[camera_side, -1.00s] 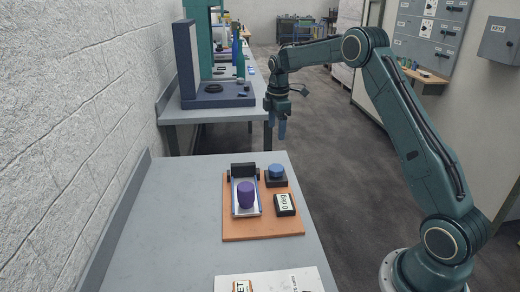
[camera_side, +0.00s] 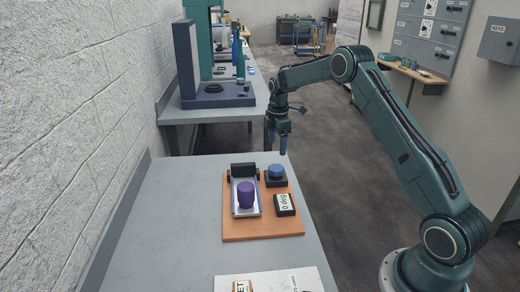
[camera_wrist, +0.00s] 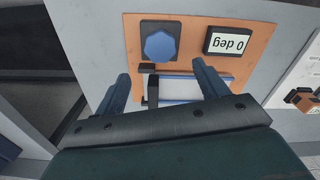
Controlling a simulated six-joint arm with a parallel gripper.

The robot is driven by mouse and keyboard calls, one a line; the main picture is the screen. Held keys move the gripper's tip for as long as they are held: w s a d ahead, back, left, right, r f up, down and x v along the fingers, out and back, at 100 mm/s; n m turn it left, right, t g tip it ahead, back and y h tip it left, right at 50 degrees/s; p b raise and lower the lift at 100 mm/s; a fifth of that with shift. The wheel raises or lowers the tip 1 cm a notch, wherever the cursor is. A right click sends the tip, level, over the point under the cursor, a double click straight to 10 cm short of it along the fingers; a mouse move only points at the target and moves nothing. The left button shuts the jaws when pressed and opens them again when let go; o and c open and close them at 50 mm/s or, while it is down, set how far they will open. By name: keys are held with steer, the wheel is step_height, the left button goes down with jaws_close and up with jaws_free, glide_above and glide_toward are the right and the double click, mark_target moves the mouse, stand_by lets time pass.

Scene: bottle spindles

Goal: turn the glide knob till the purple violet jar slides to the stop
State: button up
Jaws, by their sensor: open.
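The purple violet jar (camera_side: 246,194) stands upright on the slide track (camera_side: 246,213), toward its near end; I cannot see it in the wrist view. A dark stop block (camera_side: 243,171) stands at the track's far end. The blue glide knob (camera_side: 276,171) sits on a dark base right of the track's far end; it also shows in the wrist view (camera_wrist: 159,46). The display (camera_wrist: 227,41) reads "0 deg". My gripper (camera_side: 276,150) is open and empty, above and beyond the knob, pointing down. Its two fingers also show in the wrist view (camera_wrist: 160,80), apart from the knob.
The orange board (camera_side: 263,232) lies on the grey table (camera_side: 160,230). A white printed sheet (camera_side: 270,282) lies at the near edge. A second bench with a dark blue machine (camera_side: 218,98) stands behind. The table left of the board is clear.

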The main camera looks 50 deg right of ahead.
mark_target(276, 168)
step_height(276, 168, down, 10)
steer(key=shift+r, duration=0.15)
stand_by(0.3)
steer(key=c, duration=1)
